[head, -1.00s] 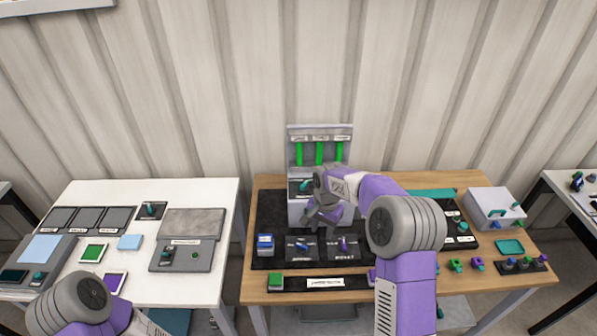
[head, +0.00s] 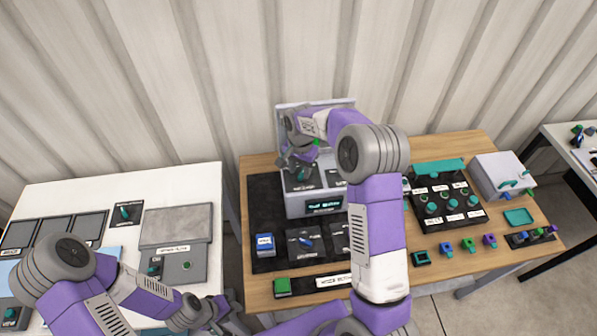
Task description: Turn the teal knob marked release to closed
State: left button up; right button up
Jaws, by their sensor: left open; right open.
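A grey box (head: 312,208) with a small lit display stands at the back of the wooden table. A teal knob (head: 300,175) sits on a dark panel on its top; its label is too small to read, so I cannot tell for sure that it is the release knob. My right gripper (head: 287,161) is open just above and beside this knob, and whether they touch is unclear. My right arm hides part of the box and the panels to its right. My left gripper (head: 228,306) is open, low between the two tables, away from the knob.
A black panel with several teal knobs (head: 450,206) and a white box (head: 499,176) stand right. A white table (head: 60,195) is left.

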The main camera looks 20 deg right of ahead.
aim_at(300, 177)
jog(key=shift+w+f, duration=0.1)
jog(key=shift+f, duration=1.85)
grip_shut()
